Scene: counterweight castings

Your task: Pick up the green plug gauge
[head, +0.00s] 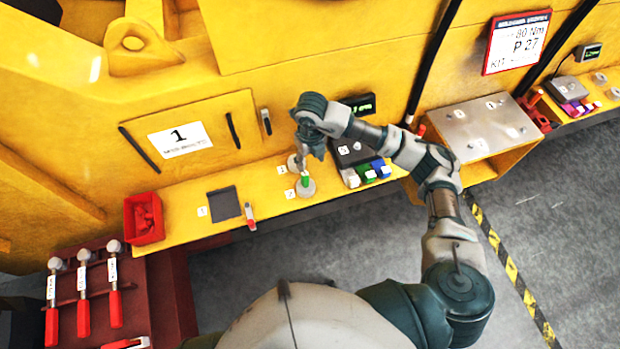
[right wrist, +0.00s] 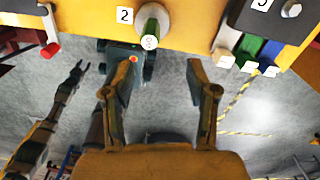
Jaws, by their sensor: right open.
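The green plug gauge (head: 305,181) stands upright in a round grey holder (head: 306,189) by label 2 on the yellow ledge. In the right wrist view the gauge (right wrist: 152,26) shows its green side and pale, marked end, ahead of the fingers. My right gripper (head: 304,160) is above and close to the gauge; its two fingers (right wrist: 165,78) are apart with nothing between them. Whether a finger touches the gauge cannot be told. My left gripper (right wrist: 78,72) shows small at the left of the right wrist view, its fingers spread and empty.
A dark box with green, blue and white blocks (head: 368,174) is close on the right. A dark pad (head: 223,204) and red bin (head: 144,218) lie left. The ledge's front edge is near.

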